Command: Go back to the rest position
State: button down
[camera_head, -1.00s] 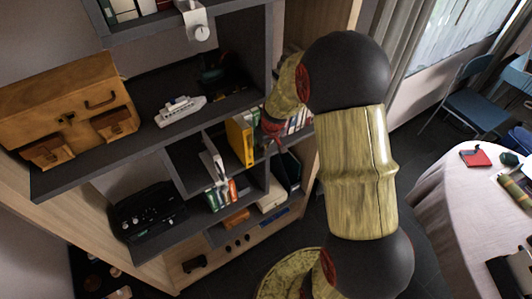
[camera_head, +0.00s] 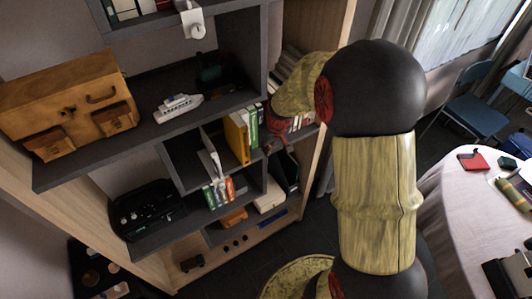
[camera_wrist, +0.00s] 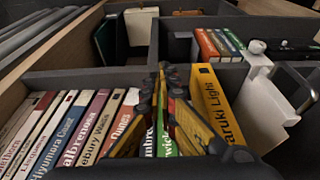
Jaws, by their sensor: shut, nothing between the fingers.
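My gripper (camera_wrist: 165,70) is shut and empty in the wrist view, its fingers meeting in front of a row of books. In the head view my arm reaches to the bookshelf (camera_head: 75,168), and the hand is at its right side, partly hidden by the arm. The gripper fingers are hard to make out there.
Upright books (camera_wrist: 75,130) fill the near compartment, with a yellow book (camera_wrist: 222,100) close right of the fingers. A white dispenser-like object (camera_wrist: 262,70) is further right. The shelf also holds a wooden case (camera_head: 70,100) and model ship (camera_head: 178,107). A round table (camera_head: 455,195) stands right.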

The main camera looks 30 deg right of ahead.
jog(key=v, duration=0.5)
jog(key=s+a+r+b, duration=0.2)
jog(key=s+a+b, duration=0.1)
jog(key=s, duration=0.4)
jog(key=s+a+r+t+b, duration=0.1)
jog(key=s+a+r+b, duration=0.2)
jog(key=s+a, duration=0.3)
jog(key=s+a+r+t+b, duration=0.1)
jog(key=s+a+r+b, duration=0.2)
jog(key=s, duration=0.6)
jog(key=shift+s+a+r, duration=0.15)
jog(key=shift+s+a, duration=0.2)
jog(key=shift+a, duration=0.6)
